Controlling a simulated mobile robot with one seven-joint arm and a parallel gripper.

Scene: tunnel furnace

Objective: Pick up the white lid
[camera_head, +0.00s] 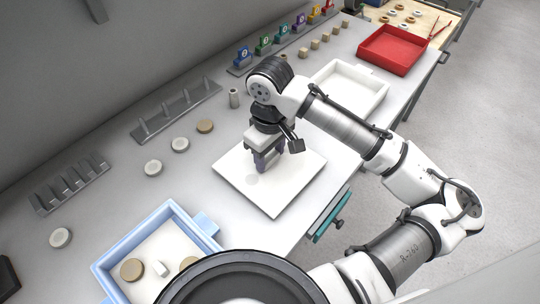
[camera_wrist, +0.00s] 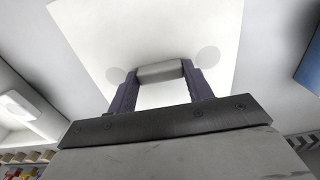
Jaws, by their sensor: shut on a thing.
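The white lid (camera_head: 232,178) is a flat square panel in the middle of the bench in the head view. It also shows in the wrist view (camera_wrist: 95,25), where a short pale bar handle (camera_wrist: 160,71) stands at its middle. My gripper (camera_head: 268,162) points down over the lid. In the wrist view its two dark fingers (camera_wrist: 160,85) are shut on the handle, one at each end. The lid looks level. I cannot tell whether it touches the bench. The arm hides part of the lid's far side in the head view.
A white tray (camera_head: 379,99) and a red tray (camera_head: 396,52) stand beyond the lid. A blue tray (camera_head: 126,255) holding discs and a white block is at lower left. Racks (camera_head: 178,112), loose discs and coloured holders line the wall. The bench's front edge is close.

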